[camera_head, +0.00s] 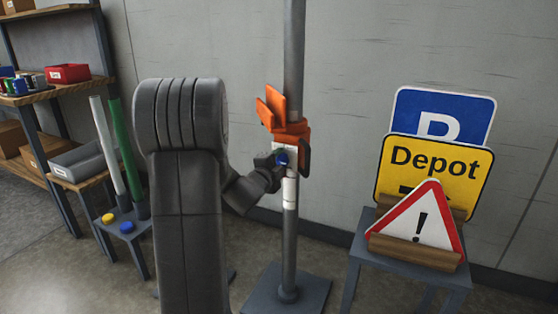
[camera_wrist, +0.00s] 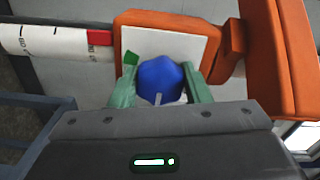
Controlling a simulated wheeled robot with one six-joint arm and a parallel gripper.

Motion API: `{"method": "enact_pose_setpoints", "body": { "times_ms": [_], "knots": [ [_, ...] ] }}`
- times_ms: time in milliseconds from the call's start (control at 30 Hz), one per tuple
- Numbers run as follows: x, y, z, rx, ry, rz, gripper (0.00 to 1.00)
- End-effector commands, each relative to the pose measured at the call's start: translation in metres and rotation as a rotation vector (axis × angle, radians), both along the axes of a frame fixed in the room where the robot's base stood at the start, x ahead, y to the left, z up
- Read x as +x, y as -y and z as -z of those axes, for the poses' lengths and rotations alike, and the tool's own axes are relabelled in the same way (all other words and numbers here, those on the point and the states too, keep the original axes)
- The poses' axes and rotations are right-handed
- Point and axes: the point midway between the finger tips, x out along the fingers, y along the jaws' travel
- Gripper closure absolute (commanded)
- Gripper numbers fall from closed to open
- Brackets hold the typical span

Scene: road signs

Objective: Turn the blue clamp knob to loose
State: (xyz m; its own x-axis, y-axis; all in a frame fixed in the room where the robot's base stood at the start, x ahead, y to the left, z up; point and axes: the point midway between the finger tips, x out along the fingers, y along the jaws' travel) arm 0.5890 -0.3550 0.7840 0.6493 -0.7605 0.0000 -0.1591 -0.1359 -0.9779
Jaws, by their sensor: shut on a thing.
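The blue clamp knob (camera_wrist: 160,80) sits on a white plate (camera_wrist: 178,45) of the orange clamp (camera_wrist: 277,55) in the wrist view. A short light mark shows on the knob's lower part. My gripper (camera_wrist: 160,88) is shut on the knob, with one green finger on each side of it.
A stand at the right holds a blue parking sign (camera_head: 440,108), a yellow Depot sign (camera_head: 430,165) and a red-edged warning triangle (camera_head: 418,222). At the left, a small table holds white and green tubes (camera_head: 122,150) and two caps. Shelves (camera_head: 60,92) stand behind it.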

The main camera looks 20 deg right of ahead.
Motion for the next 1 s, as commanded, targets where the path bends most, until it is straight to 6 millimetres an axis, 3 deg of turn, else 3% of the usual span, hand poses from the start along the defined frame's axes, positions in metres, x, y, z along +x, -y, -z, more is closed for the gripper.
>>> {"method": "enact_pose_setpoints", "body": {
  "times_ms": [1000],
  "knots": [
    [-0.0015, 0.0009, 0.0007, -0.627, -0.736, -0.002, 0.8]
  ]
}}
